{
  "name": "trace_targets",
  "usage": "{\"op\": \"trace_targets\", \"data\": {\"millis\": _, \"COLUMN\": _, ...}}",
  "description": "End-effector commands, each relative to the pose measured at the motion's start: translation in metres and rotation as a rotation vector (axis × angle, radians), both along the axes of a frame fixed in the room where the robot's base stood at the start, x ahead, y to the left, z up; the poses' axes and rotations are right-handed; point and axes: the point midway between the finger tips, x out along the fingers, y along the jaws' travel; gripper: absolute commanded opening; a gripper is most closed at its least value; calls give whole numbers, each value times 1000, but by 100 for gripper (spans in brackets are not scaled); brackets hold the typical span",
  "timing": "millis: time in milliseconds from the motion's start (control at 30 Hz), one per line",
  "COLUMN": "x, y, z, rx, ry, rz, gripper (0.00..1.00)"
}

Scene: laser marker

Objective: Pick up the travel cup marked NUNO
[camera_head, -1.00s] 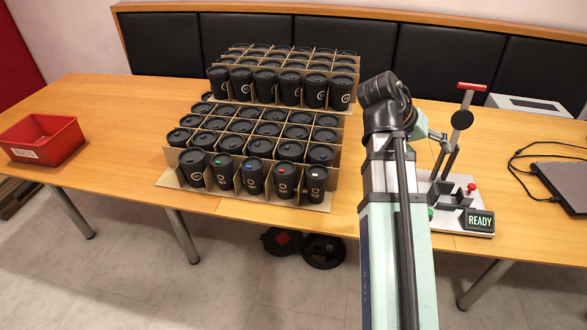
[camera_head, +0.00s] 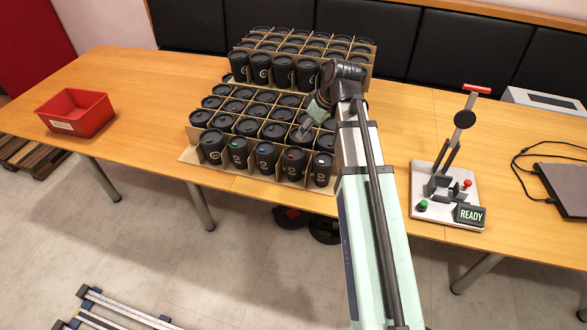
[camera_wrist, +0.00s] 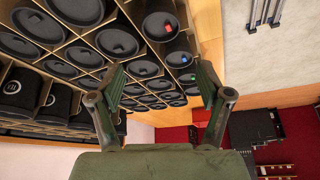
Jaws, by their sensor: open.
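Black travel cups stand in a cardboard divider crate (camera_head: 186,158) on the table. Its front row includes cups with a green (camera_head: 238,154), blue (camera_head: 265,158), red (camera_head: 292,164) and white (camera_head: 322,171) lid mark. I cannot read the name NUNO on any cup. My gripper (camera_head: 306,128) is above the right part of this crate, behind the front row. In the wrist view my gripper (camera_wrist: 160,88) is open and empty, with cup lids beyond its fingers. The red-marked cup also shows there (camera_wrist: 160,24). My arm hides the crate's right back part.
A second crate of cups (camera_head: 285,72) stands behind, higher up. A red bin (camera_head: 75,114) sits at the table's left. A lever press with a READY display (camera_head: 470,215) and a laptop (camera_head: 566,186) are at the right.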

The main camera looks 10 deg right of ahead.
Motion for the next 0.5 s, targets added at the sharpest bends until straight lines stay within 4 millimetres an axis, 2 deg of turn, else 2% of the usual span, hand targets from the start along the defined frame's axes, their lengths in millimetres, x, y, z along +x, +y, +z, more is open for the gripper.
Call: {"op": "trace_targets", "data": {"millis": 500, "x": 23, "y": 19, "z": -71, "rx": -1, "ry": 3, "rz": -1, "gripper": 78}}
